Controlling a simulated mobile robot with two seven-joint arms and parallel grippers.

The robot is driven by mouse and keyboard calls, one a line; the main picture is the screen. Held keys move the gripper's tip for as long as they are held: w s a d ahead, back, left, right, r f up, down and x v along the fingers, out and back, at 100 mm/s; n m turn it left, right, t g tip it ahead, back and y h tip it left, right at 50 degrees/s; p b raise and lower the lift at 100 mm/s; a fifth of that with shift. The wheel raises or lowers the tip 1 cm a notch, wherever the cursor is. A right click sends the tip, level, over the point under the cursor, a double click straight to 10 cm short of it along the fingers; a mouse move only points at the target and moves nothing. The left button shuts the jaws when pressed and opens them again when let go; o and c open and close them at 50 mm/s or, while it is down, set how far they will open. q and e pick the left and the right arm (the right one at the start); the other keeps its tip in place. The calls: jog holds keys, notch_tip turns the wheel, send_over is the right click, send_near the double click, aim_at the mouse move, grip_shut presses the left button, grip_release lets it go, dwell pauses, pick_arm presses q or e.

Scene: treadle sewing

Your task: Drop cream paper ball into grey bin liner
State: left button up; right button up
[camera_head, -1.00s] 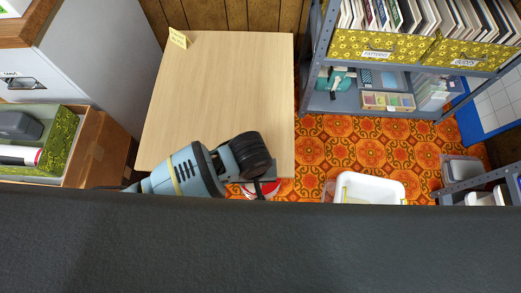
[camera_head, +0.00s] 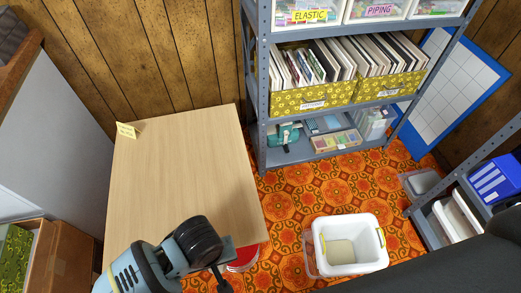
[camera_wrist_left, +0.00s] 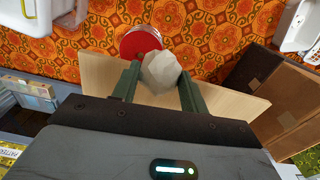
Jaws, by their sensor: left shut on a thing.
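My left gripper (camera_wrist_left: 163,82) is shut on the cream paper ball (camera_wrist_left: 160,70), a pale crumpled lump between its two dark green fingers in the left wrist view. In the head view the left gripper (camera_head: 223,275) is at the lower front corner of the wooden table, and the ball does not show there. A white bin (camera_head: 376,262) with yellow-green marks at its rim stands on the floor to the right, apart from the gripper. Its inside looks pale grey-beige; I cannot tell if this is the grey bin liner. My right gripper is not in view.
The bare wooden table (camera_head: 180,180) bears a yellow note (camera_head: 126,130). A red round object (camera_head: 243,258) is on the floor by the table's corner. A grey metal shelf (camera_head: 262,100) stands behind. Patterned floor (camera_head: 285,205) lies clear between table and bin.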

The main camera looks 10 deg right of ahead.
pick_arm(q)
jog(key=w+a+r, duration=0.8)
jog(key=w+r, duration=0.1)
jog(key=r, duration=0.4)
jog(key=a+r, duration=0.3)
jog(key=r, duration=0.4)
jog(key=a+r, duration=0.4)
jog(key=r, duration=0.3)
jog(key=shift+w+m, duration=0.2)
jog(key=shift+m, duration=0.2)
